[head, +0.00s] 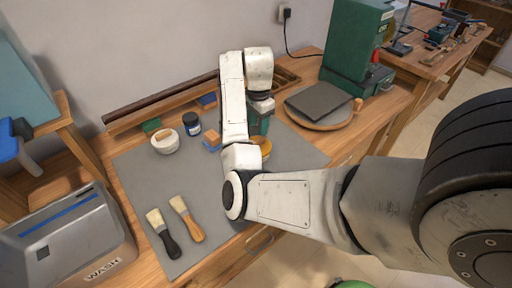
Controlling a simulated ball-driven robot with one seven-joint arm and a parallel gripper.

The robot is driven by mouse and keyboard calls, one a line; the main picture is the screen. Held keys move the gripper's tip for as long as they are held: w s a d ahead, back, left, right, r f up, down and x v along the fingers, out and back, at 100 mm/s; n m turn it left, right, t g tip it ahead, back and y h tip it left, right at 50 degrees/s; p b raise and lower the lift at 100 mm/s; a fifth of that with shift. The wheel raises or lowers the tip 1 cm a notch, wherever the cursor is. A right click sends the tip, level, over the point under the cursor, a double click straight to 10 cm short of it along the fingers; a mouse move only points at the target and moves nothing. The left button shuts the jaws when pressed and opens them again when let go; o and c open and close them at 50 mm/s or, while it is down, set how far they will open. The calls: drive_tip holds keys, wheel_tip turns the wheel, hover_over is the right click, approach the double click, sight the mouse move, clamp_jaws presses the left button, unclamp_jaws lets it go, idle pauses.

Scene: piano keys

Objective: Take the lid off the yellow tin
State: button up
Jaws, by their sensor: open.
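A yellow-orange rounded thing (265,146), likely the yellow tin, shows on the grey mat just right of my forearm. My arm hides its left part, and I cannot make out a separate lid. My gripper (262,127) hangs down from the wrist behind the forearm, just beyond the yellow thing in the picture. Its jaws are open, but the fingertips are small and partly hidden. I cannot tell whether they touch anything.
On the grey mat (140,187) are a white pot (165,142), a dark jar (191,124), a blue-and-orange block (211,140) and two brushes (179,219). A round board with a dark slab (318,102) and a green machine (352,50) stand right. A grey WASH box (65,240) stands front left.

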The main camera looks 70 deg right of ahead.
sight(257, 137)
drive_tip(key=shift+a+f+p, duration=0.15)
drive_tip(key=shift+f+p, duration=0.35)
drive_tip(key=shift+f, duration=2.7)
drive_tip(key=shift+c, duration=0.4)
clamp_jaws()
